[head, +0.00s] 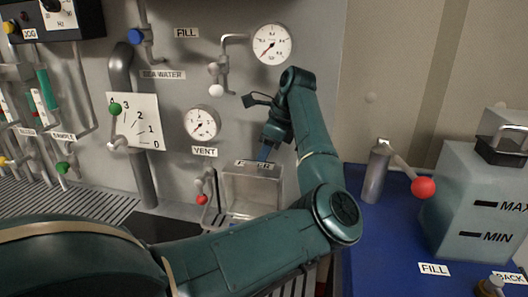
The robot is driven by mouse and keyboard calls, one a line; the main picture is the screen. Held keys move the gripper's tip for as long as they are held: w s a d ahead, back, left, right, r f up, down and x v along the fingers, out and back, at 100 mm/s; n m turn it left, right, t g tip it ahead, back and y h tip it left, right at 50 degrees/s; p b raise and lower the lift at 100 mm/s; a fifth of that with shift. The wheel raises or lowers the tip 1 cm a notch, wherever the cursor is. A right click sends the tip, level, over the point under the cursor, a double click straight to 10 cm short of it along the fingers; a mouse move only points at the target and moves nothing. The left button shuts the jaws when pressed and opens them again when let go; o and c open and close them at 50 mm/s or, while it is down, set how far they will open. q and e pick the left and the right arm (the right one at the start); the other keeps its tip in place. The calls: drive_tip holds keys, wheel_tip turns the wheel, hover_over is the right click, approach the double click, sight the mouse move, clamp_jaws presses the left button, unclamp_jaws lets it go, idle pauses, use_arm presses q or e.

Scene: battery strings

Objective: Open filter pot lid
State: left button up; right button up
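The filter pot (246,192) is a clear, box-shaped vessel against the grey panel in the middle of the head view. Its flat lid (275,172) lies on top and looks closed. A label behind it is partly covered by my gripper. My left arm comes in from the lower left, bends at the right and reaches back up. My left gripper (264,154) points down just above the back of the lid. Its fingertips are small and partly hidden, so I cannot tell whether they touch the lid or are open. My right gripper is not in view.
A red-knobbed vent valve (202,199) hangs just left of the pot. Gauges (271,44) and pipes line the panel. At right, a blue surface (385,250) carries a red-knobbed lever (424,187) and a translucent tank (470,205). My forearm crosses in front of the pot.

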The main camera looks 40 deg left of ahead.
use_arm(q)
clamp_jaws()
idle(0.6)
